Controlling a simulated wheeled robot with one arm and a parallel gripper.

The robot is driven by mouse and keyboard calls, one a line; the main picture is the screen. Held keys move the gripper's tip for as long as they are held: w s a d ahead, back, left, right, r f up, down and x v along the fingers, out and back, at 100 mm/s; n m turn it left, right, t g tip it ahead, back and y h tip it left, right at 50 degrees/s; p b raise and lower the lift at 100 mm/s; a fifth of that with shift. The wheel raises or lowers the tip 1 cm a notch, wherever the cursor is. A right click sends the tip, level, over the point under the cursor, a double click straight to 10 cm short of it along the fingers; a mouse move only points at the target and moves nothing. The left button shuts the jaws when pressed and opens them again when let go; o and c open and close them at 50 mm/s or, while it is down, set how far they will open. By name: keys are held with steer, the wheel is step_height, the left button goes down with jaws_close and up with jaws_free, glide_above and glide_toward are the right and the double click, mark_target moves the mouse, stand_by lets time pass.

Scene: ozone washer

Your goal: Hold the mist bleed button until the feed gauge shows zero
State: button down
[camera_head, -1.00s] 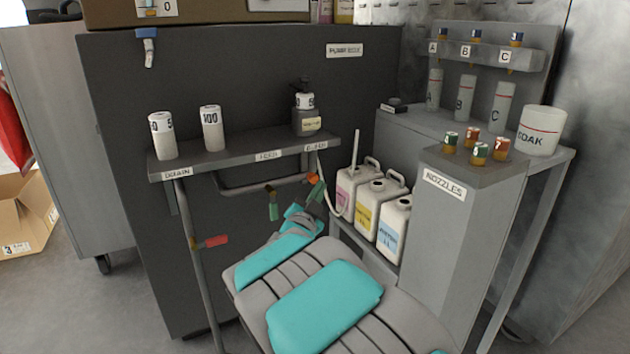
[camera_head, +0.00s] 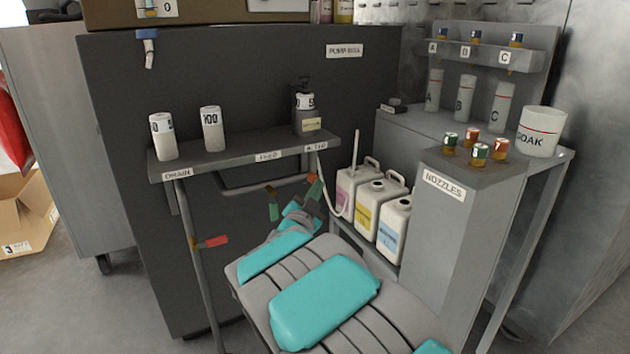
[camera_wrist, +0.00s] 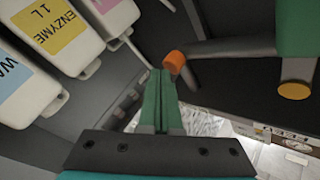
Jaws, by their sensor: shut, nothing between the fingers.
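My gripper (camera_wrist: 158,95) is shut and empty, its green fingers together. In the wrist view an orange knob (camera_wrist: 175,62) is just beyond the fingertips; contact cannot be told. In the head view my gripper (camera_head: 315,192) is under the right end of the shelf. No mist bleed button can be read by label. Two white drums stand on the shelf, one (camera_head: 162,137) at the left end and one reading 100 (camera_head: 211,130). Which is the feed gauge is unclear.
The grey shelf (camera_head: 235,152) has a pipe below it, with a green handle (camera_head: 273,211) and a red handle (camera_head: 216,241). Jugs (camera_head: 394,228) stand close to the right of my gripper. The nozzle pedestal (camera_head: 446,240) is farther right.

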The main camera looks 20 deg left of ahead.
steer(key=shift+w+a, duration=0.25)
steer(key=shift+a, duration=0.05)
stand_by(0.5)
steer(key=shift+s+d, duration=0.1)
stand_by(2.1)
steer(key=shift+s+d+b, duration=0.4)
steer(key=shift+s+d, duration=0.1)
steer(key=shift+d, duration=0.05)
steer(key=shift+s+d, duration=0.1)
steer(key=shift+d, duration=0.05)
steer(key=shift+s+d+b, duration=1.3)
steer(key=shift+s+d, duration=0.25)
steer(key=shift+d, duration=0.25)
